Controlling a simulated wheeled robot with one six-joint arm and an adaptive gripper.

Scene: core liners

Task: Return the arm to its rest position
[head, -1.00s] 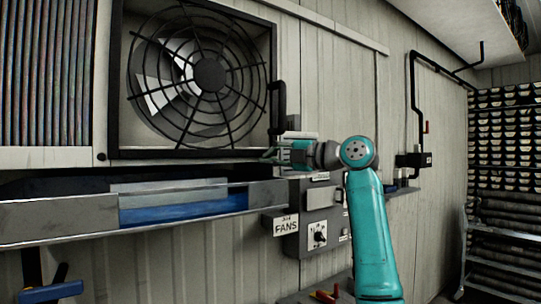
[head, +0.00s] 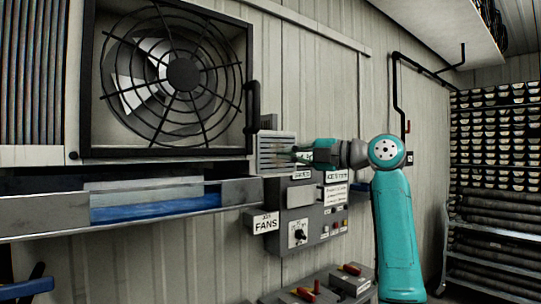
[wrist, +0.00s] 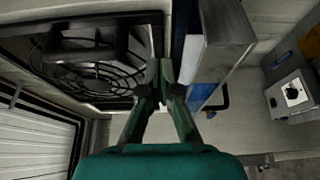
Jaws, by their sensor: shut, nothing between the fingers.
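My arm shows in teal at the right of the head view, its upright link standing in front of the wall. My gripper (head: 298,153) points left, just in front of a grey louvred box on the wall, above the fan control panel. In the wrist view my gripper (wrist: 163,85) has its fingertips together with nothing between them. I cannot tell how far the fingertips are from the louvred box.
A caged fan (head: 180,75) is on the wall at left, with a metal shelf (head: 240,192) below it. The grey control panel (head: 310,225) has a FANS sign (head: 265,223). Racks of core liners (head: 495,140) stand at far right.

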